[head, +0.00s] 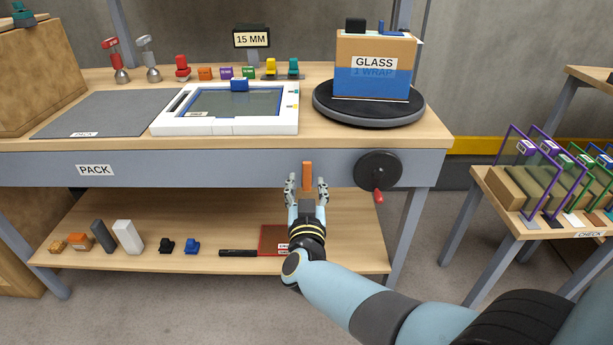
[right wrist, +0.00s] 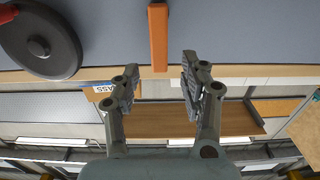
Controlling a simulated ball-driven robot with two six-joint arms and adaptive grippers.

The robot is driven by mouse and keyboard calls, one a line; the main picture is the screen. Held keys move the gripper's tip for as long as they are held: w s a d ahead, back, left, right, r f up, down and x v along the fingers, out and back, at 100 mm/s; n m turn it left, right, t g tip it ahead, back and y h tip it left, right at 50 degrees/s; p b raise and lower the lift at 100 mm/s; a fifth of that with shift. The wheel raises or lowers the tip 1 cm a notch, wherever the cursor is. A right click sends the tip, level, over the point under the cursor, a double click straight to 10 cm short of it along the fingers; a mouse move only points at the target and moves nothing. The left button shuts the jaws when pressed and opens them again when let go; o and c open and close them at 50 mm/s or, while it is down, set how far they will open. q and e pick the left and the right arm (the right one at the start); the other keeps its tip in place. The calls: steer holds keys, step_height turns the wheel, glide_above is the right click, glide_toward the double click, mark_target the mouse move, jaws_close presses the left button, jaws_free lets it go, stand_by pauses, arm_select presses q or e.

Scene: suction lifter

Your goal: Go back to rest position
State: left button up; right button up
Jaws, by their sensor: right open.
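My right gripper (head: 306,190) is open and empty in front of the front rail of the packing table (head: 230,168). An orange upright bar (head: 307,174) on the rail shows between and just beyond its fingertips. In the right wrist view, my right gripper (right wrist: 160,85) has its two fingers apart, and the orange bar (right wrist: 158,35) stands beyond them, with a visible gap. My left gripper is in neither view.
A round black crank (head: 378,168) with a red handle sits right of my gripper. A glass box (head: 372,68) stands on a black turntable (head: 368,113). A lower shelf (head: 215,262) holds several small items. A check table (head: 510,220) stands at right.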

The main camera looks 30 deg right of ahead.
steer(key=v, duration=0.2)
steer(key=shift+s+a, duration=0.2)
steer(key=shift+s, duration=0.15)
steer(key=s+f+n+g+y, duration=0.6)
steer(key=s+f+n+y, duration=0.1)
steer(key=s+f, duration=1.95)
steer(key=s+d+f+g, duration=0.1)
steer(key=s+f+g, duration=0.2)
steer(key=s, duration=0.9)
steer(key=s+d+f+g+y, duration=0.1)
steer(key=s+f+g, duration=0.3)
steer(key=s, duration=0.8)
steer(key=shift+d+f+g, duration=0.15)
steer(key=shift+f+g, duration=0.1)
steer(key=shift+g, duration=0.55)
steer(key=shift+m, duration=0.3)
